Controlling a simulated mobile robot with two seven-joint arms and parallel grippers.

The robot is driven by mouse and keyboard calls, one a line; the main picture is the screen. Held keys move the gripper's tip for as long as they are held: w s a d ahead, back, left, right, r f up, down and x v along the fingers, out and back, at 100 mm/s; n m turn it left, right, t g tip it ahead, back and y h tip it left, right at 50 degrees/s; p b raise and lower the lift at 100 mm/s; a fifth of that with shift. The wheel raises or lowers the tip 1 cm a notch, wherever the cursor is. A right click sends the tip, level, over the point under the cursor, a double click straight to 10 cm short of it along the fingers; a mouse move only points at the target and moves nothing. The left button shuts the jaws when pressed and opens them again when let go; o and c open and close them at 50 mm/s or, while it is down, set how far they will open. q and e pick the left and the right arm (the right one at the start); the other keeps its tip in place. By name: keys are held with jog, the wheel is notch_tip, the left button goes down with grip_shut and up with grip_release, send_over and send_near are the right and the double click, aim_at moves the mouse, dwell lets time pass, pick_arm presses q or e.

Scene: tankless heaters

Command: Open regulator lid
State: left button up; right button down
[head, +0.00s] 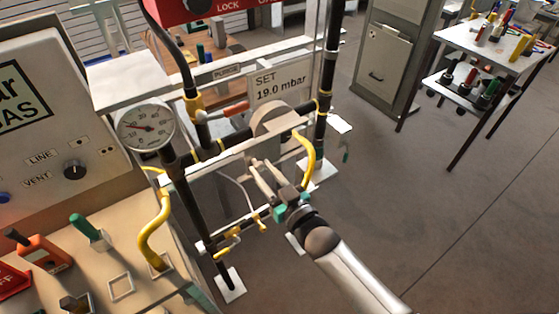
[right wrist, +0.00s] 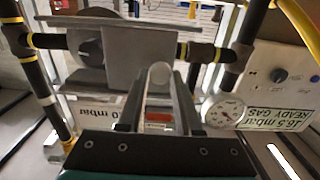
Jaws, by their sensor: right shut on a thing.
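The regulator (head: 274,121) is a grey, round-faced body on the black pipe frame, below the "SET 19.0 mbar" sign. It also shows in the right wrist view (right wrist: 90,52), with a flat grey plate (right wrist: 135,45) in front. I cannot tell which part is the lid. My right gripper (head: 259,168) is just below and in front of the regulator. In the right wrist view its fingers (right wrist: 158,100) are on either side of a pale, round-ended bar (right wrist: 159,74), and it is shut on this bar. Whether the bar joins the regulator is hidden. My left gripper is not in view.
A pressure gauge (head: 147,127) and yellow hose (head: 153,230) stand left of the gripper. A yellow pipe (head: 309,150) curves close on its right. A panel (head: 60,110) and bench (head: 125,262) fill the left. Open floor (head: 430,200) lies right, before a tool table (head: 490,40).

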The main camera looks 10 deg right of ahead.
jog(key=shift+s+a, duration=0.1)
jog(key=shift+a, duration=0.15)
jog(key=c, duration=0.6)
grip_release()
jog(key=v, duration=1.5)
jog(key=shift+s+d, duration=0.1)
